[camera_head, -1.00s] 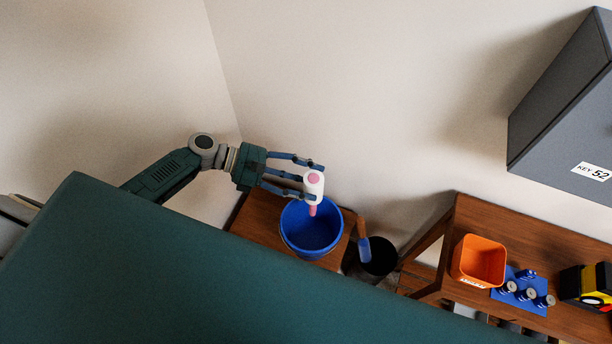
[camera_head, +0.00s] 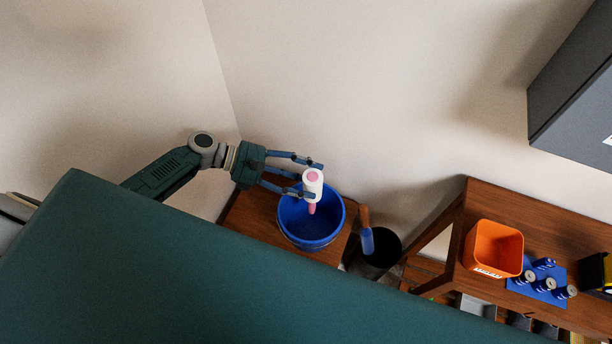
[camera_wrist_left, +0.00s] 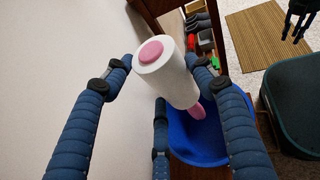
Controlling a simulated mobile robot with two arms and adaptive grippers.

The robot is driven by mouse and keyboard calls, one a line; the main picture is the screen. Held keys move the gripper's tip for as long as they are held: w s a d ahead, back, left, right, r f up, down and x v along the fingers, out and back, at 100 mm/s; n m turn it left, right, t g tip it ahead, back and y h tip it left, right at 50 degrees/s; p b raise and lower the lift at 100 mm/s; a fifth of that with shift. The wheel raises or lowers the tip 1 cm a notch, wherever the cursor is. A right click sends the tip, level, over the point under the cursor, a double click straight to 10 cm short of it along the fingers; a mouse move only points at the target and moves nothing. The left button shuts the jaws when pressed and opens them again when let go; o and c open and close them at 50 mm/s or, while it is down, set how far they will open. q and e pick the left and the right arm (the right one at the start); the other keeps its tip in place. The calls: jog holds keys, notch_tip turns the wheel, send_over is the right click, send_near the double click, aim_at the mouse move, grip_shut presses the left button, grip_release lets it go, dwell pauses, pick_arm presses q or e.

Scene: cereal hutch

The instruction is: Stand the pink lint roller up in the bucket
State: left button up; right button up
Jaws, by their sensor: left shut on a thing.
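The pink lint roller (camera_head: 313,180) has a white roll with a pink end cap and a pink handle. My left gripper (camera_head: 308,179) is shut on its white roll and holds it near upright, handle down. The blue bucket (camera_head: 312,244) stands on a small wooden table, below the roller. In the head view the handle overlaps the bucket's far part; I cannot tell how deep it reaches. The left wrist view shows the roller (camera_wrist_left: 166,75) between my fingers, with the bucket (camera_wrist_left: 205,145) beneath. My right gripper is not in the head view; a dark gripper (camera_wrist_left: 297,18) shows at the wrist view's top right, its opening unclear.
The small wooden table (camera_head: 258,217) stands by the wall. A black bin (camera_head: 377,262) with a blue-and-brown object is to its right. Further right, a wooden table (camera_head: 497,205) holds an orange container (camera_head: 493,247) and several batteries-like cylinders on a blue mat. A grey cabinet (camera_head: 575,105) hangs upper right.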

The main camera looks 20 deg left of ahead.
pick_arm(q)
jog(key=shift+f+b, duration=1.8)
jog(key=shift+f, duration=0.75)
jog(key=shift+f+b, duration=1.85)
jog(key=shift+f, duration=0.6)
jog(key=o, duration=1.4)
jog(key=v, duration=0.7)
jog(key=shift+s+a, duration=0.1)
jog(key=shift+a, duration=0.1)
